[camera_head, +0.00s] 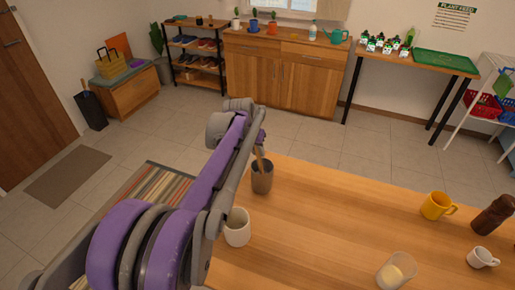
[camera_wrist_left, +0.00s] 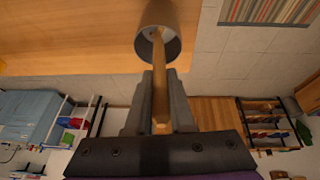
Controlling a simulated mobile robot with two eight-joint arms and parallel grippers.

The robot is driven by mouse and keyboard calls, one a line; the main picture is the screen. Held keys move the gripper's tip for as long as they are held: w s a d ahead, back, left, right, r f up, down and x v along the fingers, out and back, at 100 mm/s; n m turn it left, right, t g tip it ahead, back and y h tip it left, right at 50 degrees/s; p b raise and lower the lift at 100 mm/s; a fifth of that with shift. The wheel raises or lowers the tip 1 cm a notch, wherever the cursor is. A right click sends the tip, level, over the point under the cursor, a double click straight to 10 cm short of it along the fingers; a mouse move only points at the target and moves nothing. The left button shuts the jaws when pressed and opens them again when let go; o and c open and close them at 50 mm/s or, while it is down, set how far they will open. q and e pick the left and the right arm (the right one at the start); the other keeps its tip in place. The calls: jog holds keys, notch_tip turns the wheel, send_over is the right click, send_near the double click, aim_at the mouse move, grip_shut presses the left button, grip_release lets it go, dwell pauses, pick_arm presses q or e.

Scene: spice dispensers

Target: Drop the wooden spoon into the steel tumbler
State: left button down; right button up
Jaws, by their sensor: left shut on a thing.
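The steel tumbler (camera_head: 262,182) stands upright near the table's far left edge in the head view, looking grey-brown. It also shows at the top of the left wrist view (camera_wrist_left: 147,44), its mouth facing the camera. My left gripper (camera_head: 259,148) is above the tumbler, shut on the wooden spoon (camera_head: 259,162). In the left wrist view the spoon (camera_wrist_left: 159,60) runs from between the fingers (camera_wrist_left: 160,82) into the tumbler's mouth. Its far end is inside the tumbler; whether it touches the bottom cannot be told. My right gripper is not in view.
A white cup (camera_head: 237,232) stands on the table beside my left arm. A yellow mug (camera_head: 435,206), a small white cup (camera_head: 480,258), a dark brown bottle (camera_head: 492,216) and a glass (camera_head: 397,272) stand at the right. The table's middle (camera_head: 335,220) is clear.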

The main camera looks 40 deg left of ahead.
pick_arm(q)
jog(key=shift+f, duration=0.3)
jog(key=c, duration=0.7)
grip_release()
jog(key=shift+r, duration=0.1)
jog(key=a+v, duration=0.1)
jog(key=v, duration=1)
jog(key=s+d+f+m, duration=0.1)
jog(key=s+d+f, duration=0.4)
jog(key=d, duration=0.3)
jog(key=s+d+f+m+p, duration=0.1)
jog(key=s+d+f, duration=0.4)
jog(key=s+d, duration=0.2)
jog(key=s+d+f+m, duration=0.2)
jog(key=s+d+f, duration=0.4)
jog(key=d, duration=0.3)
jog(key=shift+d+t+h, duration=0.3)
jog(key=shift+d+h, duration=0.05)
jog(key=shift+h, duration=0.05)
